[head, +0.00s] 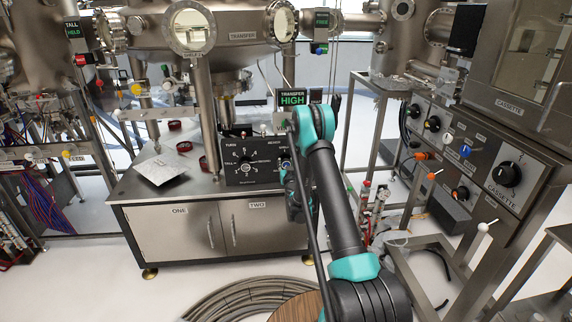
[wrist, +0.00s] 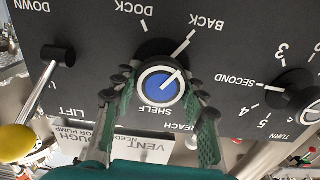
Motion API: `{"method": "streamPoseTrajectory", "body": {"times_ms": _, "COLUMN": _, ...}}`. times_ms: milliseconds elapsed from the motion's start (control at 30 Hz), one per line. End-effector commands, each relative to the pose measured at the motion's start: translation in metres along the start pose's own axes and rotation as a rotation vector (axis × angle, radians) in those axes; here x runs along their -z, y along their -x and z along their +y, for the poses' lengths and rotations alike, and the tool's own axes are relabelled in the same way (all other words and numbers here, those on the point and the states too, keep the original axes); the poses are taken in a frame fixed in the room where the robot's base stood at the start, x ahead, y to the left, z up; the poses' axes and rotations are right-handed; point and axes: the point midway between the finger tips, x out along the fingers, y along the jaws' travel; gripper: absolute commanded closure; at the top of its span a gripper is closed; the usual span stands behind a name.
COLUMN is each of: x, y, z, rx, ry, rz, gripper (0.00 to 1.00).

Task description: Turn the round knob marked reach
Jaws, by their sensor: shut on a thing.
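The round knob (wrist: 161,86) has a blue cap with a white pointer line. It sits on a black panel (wrist: 225,45), seen upside down in the wrist view. The word REACH is printed beside it, and SHELF, DOCK and BACK stand around it. The pointer line slants to the upper right, roughly toward the BACK mark. My gripper (wrist: 160,93) is shut on the knob, with one finger on each side.
A yellow ball (wrist: 15,142) is at the lower left. In the head view a steel cabinet (head: 180,228) stands below the panel.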

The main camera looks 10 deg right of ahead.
Motion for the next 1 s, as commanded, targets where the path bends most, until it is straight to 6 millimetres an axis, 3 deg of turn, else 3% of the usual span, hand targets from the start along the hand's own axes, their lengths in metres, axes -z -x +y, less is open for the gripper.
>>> {"method": "streamPoseTrajectory", "body": {"times_ms": 267, "x": -0.0002, "y": 0.0005, "z": 0.0011, "rx": 0.000, "ry": -0.173, "rz": 0.000, "gripper": 0.87}}
{"method": "streamPoseTrajectory", "body": {"times_ms": 1000, "x": -0.0021, "y": 0.0009, "z": 0.0044, "rx": 0.000, "ry": -0.872, "rz": 0.000, "gripper": 0.87}}
